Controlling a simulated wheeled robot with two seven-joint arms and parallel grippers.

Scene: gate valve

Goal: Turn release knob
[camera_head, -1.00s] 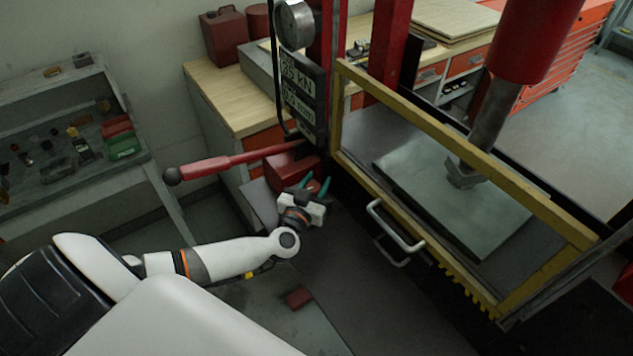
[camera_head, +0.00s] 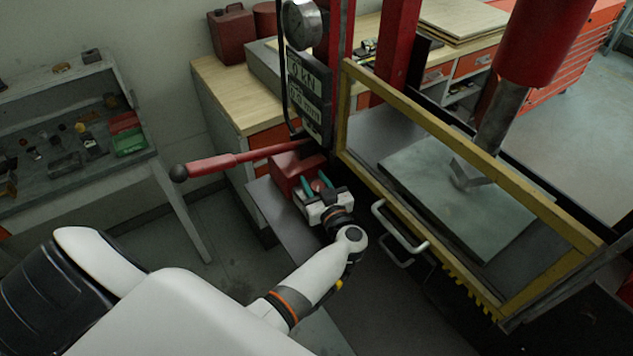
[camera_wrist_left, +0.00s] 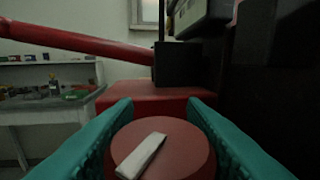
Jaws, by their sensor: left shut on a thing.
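The release knob is a round red disc with a pale bar across its face, on the front of the red pump block (camera_head: 287,172). In the left wrist view the knob (camera_wrist_left: 188,152) fills the space between my two teal fingers, and its pale bar (camera_wrist_left: 142,155) lies slanted. My left gripper (camera_head: 317,185) is shut on the knob, one finger on each side; the gripper also shows in the left wrist view (camera_wrist_left: 165,135). In the head view only a little of the knob shows between the fingers. My right gripper is not in view.
The red pump lever (camera_head: 230,160) with a dark ball end sticks out left above the knob. The yellow press guard frame (camera_head: 460,145) with its metal handle (camera_head: 400,225) stands close on the right. The gauge and display panel (camera_head: 308,90) are above. Left of the lever is free room.

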